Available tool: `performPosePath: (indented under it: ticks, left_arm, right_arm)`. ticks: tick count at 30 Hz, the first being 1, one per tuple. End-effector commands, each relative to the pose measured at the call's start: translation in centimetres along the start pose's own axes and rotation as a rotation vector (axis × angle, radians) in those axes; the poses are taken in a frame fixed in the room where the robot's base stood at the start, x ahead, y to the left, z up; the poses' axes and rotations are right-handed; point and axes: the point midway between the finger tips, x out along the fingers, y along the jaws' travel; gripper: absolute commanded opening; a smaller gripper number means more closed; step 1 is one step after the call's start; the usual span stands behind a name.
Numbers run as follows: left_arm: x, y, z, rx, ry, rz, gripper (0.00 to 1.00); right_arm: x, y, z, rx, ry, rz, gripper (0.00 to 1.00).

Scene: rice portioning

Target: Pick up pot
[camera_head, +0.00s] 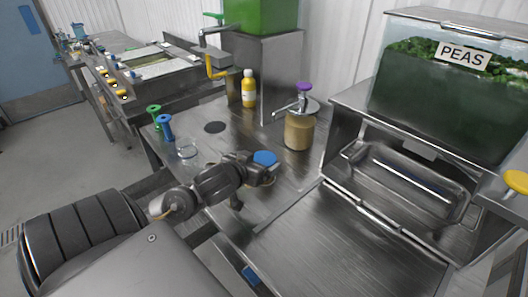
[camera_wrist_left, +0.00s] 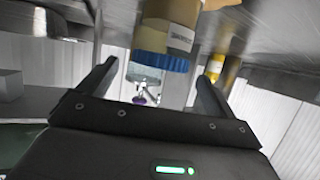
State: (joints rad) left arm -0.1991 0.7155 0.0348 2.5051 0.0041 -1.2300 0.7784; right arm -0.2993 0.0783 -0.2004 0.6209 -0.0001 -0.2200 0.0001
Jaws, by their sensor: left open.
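A pot with a blue lid (camera_head: 265,158) stands on the steel counter in the head view, just past my left gripper (camera_head: 262,174), which hides most of its body. In the left wrist view, which shows the scene upside down, the pot's beige body (camera_wrist_left: 172,12), with a pale label, and its blue lid (camera_wrist_left: 152,66) appear between the two spread fingers of my left gripper (camera_wrist_left: 163,72). The gripper is open. I cannot tell whether a finger touches the pot. My right gripper is not in view.
A beige dispenser (camera_head: 299,132) with a purple-topped pump stands behind the pot. A yellow bottle (camera_head: 249,90), a green-and-blue pair of handled tools (camera_head: 165,126) and a clear cup (camera_head: 187,149) are farther back and left. A steel tray (camera_head: 405,185) lies right, below a peas bin (camera_head: 440,110).

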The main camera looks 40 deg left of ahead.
Motion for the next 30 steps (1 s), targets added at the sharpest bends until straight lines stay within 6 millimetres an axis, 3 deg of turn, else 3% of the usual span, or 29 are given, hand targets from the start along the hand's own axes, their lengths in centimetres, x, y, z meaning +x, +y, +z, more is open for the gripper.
performPosePath:
  ticks: [8, 15, 24, 30]
  left_arm:
    - [1.4, -0.1, 0.7, 0.008, 0.002, -0.004, 0.91]
    - [4.5, 0.0, 0.7, -0.001, -0.001, -0.005, 0.91]
    - [4.9, 0.0, 0.8, 0.0, -0.001, -0.004, 0.91]
    - [4.9, 0.0, 0.8, 0.0, -0.001, -0.004, 0.66]
  right_arm:
    - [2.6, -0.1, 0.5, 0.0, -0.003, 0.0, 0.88]
    - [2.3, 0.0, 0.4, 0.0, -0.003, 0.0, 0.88]
    - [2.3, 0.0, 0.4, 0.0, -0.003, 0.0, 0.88]
    - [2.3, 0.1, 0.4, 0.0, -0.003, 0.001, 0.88]
